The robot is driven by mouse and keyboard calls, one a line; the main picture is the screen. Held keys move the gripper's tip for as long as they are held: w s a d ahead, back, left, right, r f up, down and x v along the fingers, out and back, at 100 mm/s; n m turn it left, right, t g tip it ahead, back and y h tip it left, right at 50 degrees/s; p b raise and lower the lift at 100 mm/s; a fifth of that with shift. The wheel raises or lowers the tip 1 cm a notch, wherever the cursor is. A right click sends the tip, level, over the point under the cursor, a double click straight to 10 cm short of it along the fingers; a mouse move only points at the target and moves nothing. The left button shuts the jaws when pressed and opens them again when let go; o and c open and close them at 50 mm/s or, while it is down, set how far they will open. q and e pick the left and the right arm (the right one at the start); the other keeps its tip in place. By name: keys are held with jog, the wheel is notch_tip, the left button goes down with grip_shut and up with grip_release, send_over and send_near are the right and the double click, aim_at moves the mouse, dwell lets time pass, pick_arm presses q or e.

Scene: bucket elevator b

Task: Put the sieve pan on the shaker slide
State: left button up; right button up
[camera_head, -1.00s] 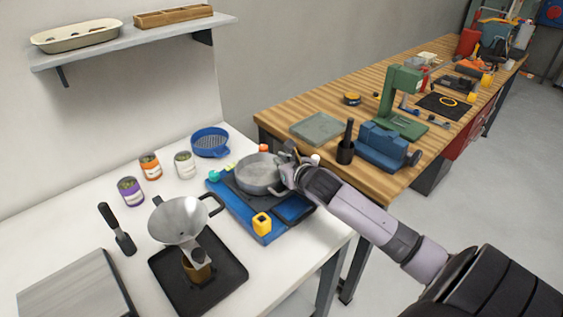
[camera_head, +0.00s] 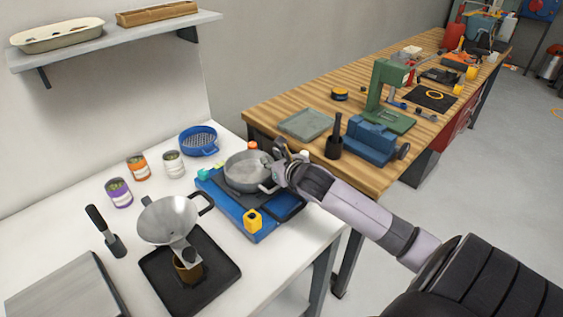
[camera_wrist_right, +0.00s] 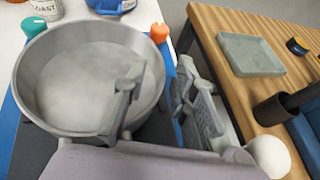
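The round grey metal sieve pan (camera_head: 247,170) sits level on the dark plate of the shaker slide (camera_head: 232,190), which has a blue base (camera_head: 240,223). The pan also shows in the right wrist view (camera_wrist_right: 85,80), with a smooth, pale inside. My right gripper (camera_head: 279,168) is at the pan's right edge. In the right wrist view my gripper (camera_wrist_right: 160,105) has its fingers apart, one overlapping the pan's near right rim and the other outside it. Whether a finger touches the rim cannot be told. My left gripper is not in view.
A yellow block (camera_head: 252,221) sits on the blue base's front. A funnel (camera_head: 168,220) stands over a black tray (camera_head: 150,270) to the left. A blue sieve (camera_head: 198,142) and several cans stand behind. The wooden bench (camera_head: 270,112) adjoins at the right.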

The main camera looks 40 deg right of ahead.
jog(key=v, duration=1.1)
jog(key=shift+b, duration=0.4)
